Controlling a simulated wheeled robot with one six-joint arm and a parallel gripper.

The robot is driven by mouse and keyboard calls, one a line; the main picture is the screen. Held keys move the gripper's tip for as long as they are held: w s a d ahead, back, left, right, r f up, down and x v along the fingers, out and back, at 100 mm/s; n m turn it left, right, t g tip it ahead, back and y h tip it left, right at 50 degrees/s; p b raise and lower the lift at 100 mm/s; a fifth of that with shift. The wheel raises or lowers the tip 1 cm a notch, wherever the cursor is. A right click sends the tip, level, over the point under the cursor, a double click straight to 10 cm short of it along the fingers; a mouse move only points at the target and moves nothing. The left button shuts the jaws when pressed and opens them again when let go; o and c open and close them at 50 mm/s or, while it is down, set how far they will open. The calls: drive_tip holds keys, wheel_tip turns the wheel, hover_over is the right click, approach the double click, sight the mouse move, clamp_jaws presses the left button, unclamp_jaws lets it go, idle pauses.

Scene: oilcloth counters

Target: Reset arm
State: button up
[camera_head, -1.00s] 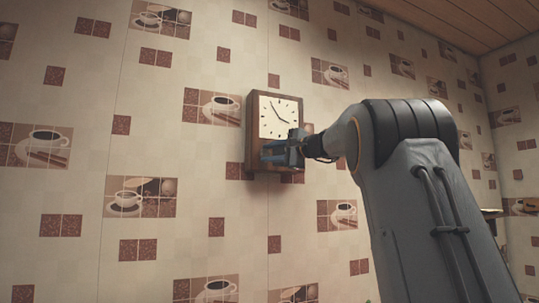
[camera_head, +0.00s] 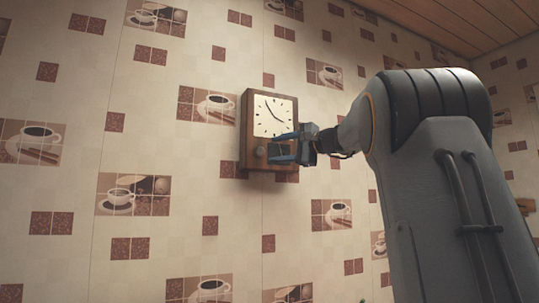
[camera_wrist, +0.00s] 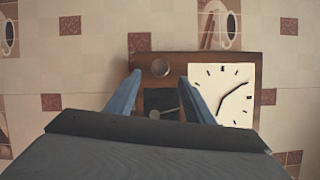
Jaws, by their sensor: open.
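My gripper (camera_head: 290,149) is in front of the lower part of a wooden wall clock (camera_head: 245,125) in the head view. In the wrist view my gripper's two blue fingers (camera_wrist: 160,98) point towards the clock (camera_wrist: 178,60). The clock has a square white dial (camera_wrist: 228,85) and a dark lower panel with a round knob (camera_wrist: 160,67). I cannot tell whether the fingertips touch the clock.
The wall (camera_head: 200,250) is covered with patterned paper showing coffee cups. A plank ceiling (camera_head: 470,25) is at the upper right. The wall to the left of the clock is free of obstacles.

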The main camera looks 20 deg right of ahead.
drive_tip(key=shift+s+d, duration=0.25)
drive_tip(key=shift+s, duration=0.3)
drive_tip(key=a+f+n+g+p, duration=0.15)
drive_tip(key=a+f, duration=0.25)
drive_tip(key=f, duration=0.5)
drive_tip(key=a+f+g, duration=0.3)
drive_tip(key=f, duration=0.5)
drive_tip(key=s+a+f+n+g+h+p, duration=0.1)
drive_tip(key=s+a+f+n+g, duration=0.2)
drive_tip(key=f, duration=0.7)
drive_tip(key=s+a+f+g+h+p, duration=0.15)
drive_tip(key=s+a+f, duration=0.35)
drive_tip(key=f, duration=0.5)
drive_tip(key=s+a+f+n+g+h, duration=0.1)
drive_tip(key=s+a+f+n+g, duration=0.1)
drive_tip(key=s+f, duration=0.5)
drive_tip(key=s+a+f+n+g+h+p, duration=0.1)
drive_tip(key=s+f+n, duration=0.4)
drive_tip(key=s, duration=0.8)
drive_tip(key=s+a+f+n+g+h+p, duration=0.1)
drive_tip(key=s+a+f+n+g+h, duration=0.1)
drive_tip(key=s+f, duration=0.8)
drive_tip(key=s+a+n+g, duration=0.1)
drive_tip(key=n+g, duration=0.1)
drive_tip(key=g, duration=0.1)
drive_tip(key=shift+f, duration=0.3)
drive_tip(key=shift+a, duration=0.1)
